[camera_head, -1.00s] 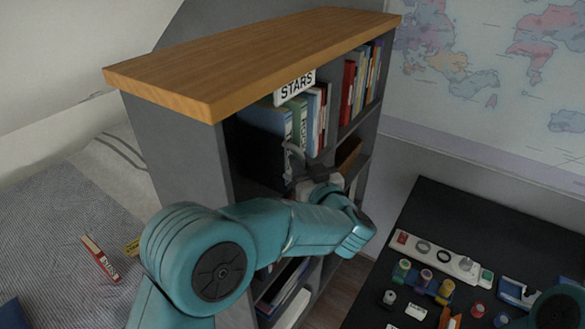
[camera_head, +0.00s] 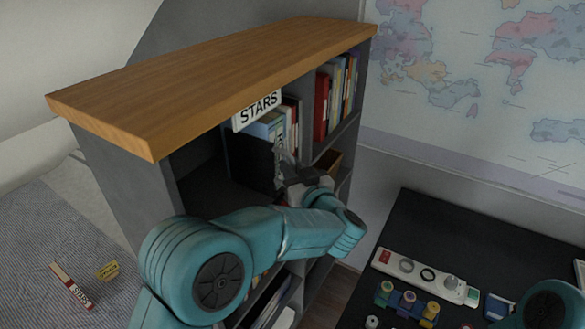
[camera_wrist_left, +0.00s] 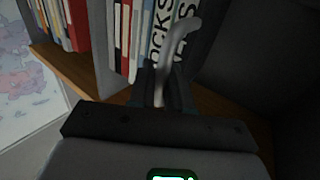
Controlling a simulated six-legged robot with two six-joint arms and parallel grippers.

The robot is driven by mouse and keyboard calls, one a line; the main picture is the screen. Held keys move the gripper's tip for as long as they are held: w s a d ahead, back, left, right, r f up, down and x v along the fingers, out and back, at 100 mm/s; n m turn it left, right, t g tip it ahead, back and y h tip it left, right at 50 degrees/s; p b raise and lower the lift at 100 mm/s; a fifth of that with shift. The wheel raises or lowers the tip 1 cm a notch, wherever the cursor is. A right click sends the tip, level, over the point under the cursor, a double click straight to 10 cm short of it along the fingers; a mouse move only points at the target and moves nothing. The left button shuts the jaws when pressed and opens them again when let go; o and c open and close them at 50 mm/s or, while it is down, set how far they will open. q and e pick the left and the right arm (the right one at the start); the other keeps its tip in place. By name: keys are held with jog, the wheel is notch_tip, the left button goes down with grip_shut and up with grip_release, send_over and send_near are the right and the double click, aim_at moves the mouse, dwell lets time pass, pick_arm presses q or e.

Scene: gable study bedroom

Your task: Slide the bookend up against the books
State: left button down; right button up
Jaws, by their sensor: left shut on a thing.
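The dark bookend (camera_head: 248,158) stands upright in the upper shelf compartment, left of the row of books (camera_head: 290,118). A grey curved handle rises from it and shows in the left wrist view (camera_wrist_left: 180,42). My left gripper (camera_head: 284,172) is shut on this handle; its dark jaws also show in the left wrist view (camera_wrist_left: 160,88). The books with lettered spines (camera_wrist_left: 160,32) stand close beyond the handle. Whether the bookend touches them is hard to tell. My right gripper is out of view; only part of my right arm shows at the lower right.
More books (camera_head: 335,95) fill the compartment to the right. A dark desk (camera_head: 440,225) with small items stands at the right, a bed (camera_head: 45,230) at the left.

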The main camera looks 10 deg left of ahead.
pick_arm(q)
jog(key=shift+w+d, duration=0.1)
jog(key=shift+w, duration=0.1)
jog(key=shift+s, duration=0.1)
jog(key=c, duration=1.3)
grip_release()
jog(key=shift+o, duration=0.2)
